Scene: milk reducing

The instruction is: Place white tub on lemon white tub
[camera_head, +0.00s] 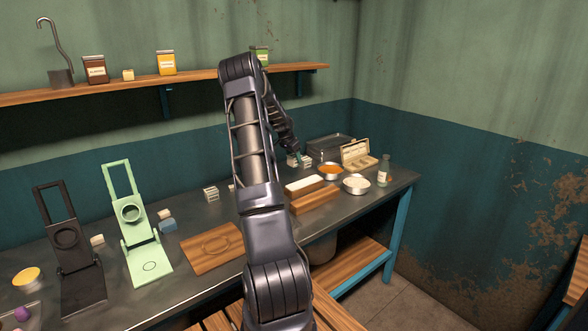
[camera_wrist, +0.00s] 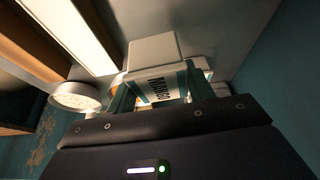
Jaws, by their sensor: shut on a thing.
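My gripper (camera_wrist: 160,90) is shut on a white tub (camera_wrist: 158,84), with a teal finger on each side of it. The tub's label has dark letters that seem to read "MANGO", turned in the picture. A pale block-like shape (camera_wrist: 152,48) shows right beyond it; whether it is part of the same tub or another is unclear. In the head view, my gripper (camera_head: 297,155) is at the back right of the workbench, among small white tubs (camera_head: 306,161). Another small stack of white tubs (camera_head: 211,194) stands left of my arm. I cannot read which tub is lemon.
A wooden tray with white contents (camera_head: 304,184), an orange-filled bowl (camera_head: 330,171), a white-filled bowl (camera_head: 356,185), an open cream case (camera_head: 358,155) and a bottle (camera_head: 384,171) crowd the workbench's right end. Black and green presses (camera_head: 131,212) stand left. A shelf (camera_head: 200,79) runs above.

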